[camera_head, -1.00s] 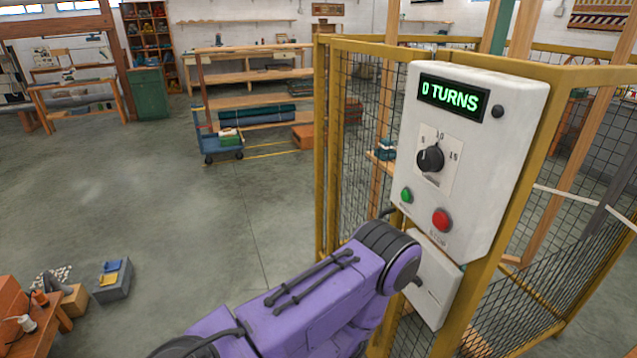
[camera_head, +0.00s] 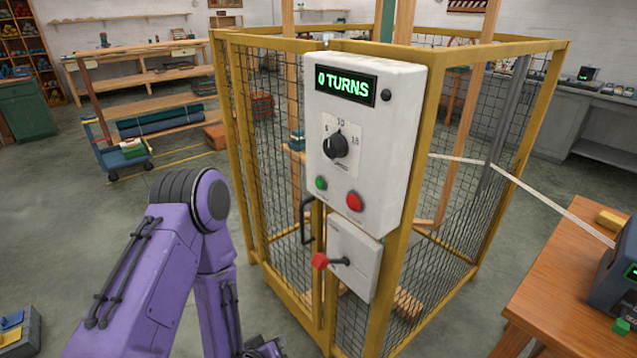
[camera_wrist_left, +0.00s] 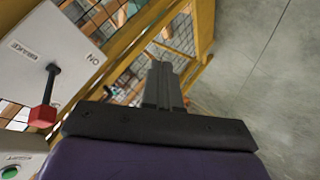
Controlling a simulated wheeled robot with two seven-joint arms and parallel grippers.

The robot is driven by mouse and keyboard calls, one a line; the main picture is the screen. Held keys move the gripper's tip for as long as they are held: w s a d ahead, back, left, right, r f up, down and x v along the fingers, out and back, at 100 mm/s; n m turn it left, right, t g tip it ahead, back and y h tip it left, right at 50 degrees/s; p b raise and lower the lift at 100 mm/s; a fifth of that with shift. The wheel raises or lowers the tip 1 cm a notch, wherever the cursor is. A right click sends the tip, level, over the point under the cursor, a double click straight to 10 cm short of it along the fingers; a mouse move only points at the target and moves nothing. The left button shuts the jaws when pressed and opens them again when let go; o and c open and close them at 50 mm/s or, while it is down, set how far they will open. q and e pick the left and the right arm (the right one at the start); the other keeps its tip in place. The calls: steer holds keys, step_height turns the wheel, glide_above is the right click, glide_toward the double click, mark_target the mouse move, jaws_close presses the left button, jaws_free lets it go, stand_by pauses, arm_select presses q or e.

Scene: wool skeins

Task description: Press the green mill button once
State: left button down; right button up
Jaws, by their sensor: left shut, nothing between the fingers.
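The green button (camera_head: 321,183) sits at the lower left of a white control box, left of a red button (camera_head: 354,201). It also shows at the lower left corner of the left wrist view (camera_wrist_left: 10,172). The display (camera_head: 346,85) reads "0 TURNS", and a black dial (camera_head: 335,145) sits below it. In the left wrist view my left gripper (camera_wrist_left: 165,72) is shut and empty, its fingers apart from the button. In the head view only a dark part of it shows at the bottom edge, below the box. My right gripper is out of view.
A yellow mesh cage (camera_head: 226,110) carries the control box. Below it is a smaller white box (camera_head: 355,262) with a red-tipped lever (camera_head: 320,261). A black door handle (camera_head: 306,222) juts out beside it. A wooden table (camera_head: 565,285) stands at right.

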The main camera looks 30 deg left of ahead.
mark_target(320, 184)
arm_select(q)
steer(key=w+a+r+n+t, duration=0.15)
steer(key=w+r+t, duration=0.25)
steer(key=r, duration=0.4)
steer(key=w+r+n+t, duration=0.3)
steer(key=w+r, duration=0.2)
steer(key=r, duration=0.4)
steer(key=a+r+n+t+y+p, duration=0.1)
steer(key=a+r+n+t+y, duration=0.2)
steer(key=r, duration=1.2)
steer(key=n+t+y, duration=0.1)
steer(key=n+t, duration=0.2)
steer(key=n, duration=0.1)
steer(key=shift+s+a+t, duration=0.15)
steer(key=shift+s+t, duration=0.15)
steer(key=shift+s, duration=0.05)
steer(key=shift+f+n, duration=0.1)
steer(key=shift+n, duration=0.15)
steer(key=w+d+b, duration=0.1)
steer(key=w+d, duration=0.2)
steer(key=w, duration=0.5)
steer(key=shift+d, duration=0.2)
steer(key=shift+w, duration=0.15)
